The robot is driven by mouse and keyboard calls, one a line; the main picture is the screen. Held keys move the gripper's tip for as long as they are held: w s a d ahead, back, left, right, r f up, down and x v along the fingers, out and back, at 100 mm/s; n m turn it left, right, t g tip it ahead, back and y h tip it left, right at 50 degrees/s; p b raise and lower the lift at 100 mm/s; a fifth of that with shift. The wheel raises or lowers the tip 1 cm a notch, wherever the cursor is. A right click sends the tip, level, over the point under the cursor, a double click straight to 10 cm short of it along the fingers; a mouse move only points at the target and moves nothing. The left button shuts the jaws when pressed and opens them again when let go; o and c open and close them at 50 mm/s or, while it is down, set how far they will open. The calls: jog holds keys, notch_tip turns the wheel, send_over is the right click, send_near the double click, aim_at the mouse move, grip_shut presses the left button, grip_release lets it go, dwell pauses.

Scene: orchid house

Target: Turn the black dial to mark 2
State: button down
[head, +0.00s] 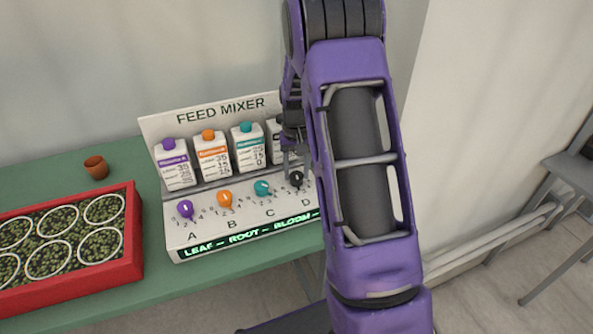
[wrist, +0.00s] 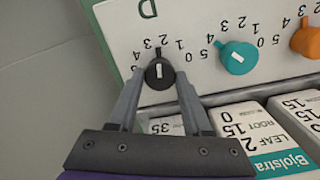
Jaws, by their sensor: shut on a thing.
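The black dial (head: 296,180) sits above the letter D at the right end of the feed mixer panel (head: 180,240). In the wrist view the black dial (wrist: 159,74) lies between the two fingers of my gripper (wrist: 160,82), which is shut on it. Its pointed tip faces up in that view, close to the numeral 2, with the 3 just to the left. The numerals are upside down there. In the head view my gripper (head: 296,158) comes down on the dial from above, and my arm hides the panel's right end.
A purple dial (head: 185,209), an orange dial (head: 225,199) and a teal dial (head: 262,188) stand left of the black one. Labelled cartons (head: 213,158) stand behind them. A red tray (head: 137,235) of potted plants and a small brown pot (head: 96,167) are on the green table (head: 150,290).

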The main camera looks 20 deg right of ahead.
aim_at(296, 174)
jog(key=shift+m, duration=0.6)
jog(key=shift+c, duration=1.7)
grip_release()
notch_tip(296, 174, up, 18)
jog(key=p, duration=0.1)
jog(key=shift+f, duration=0.25)
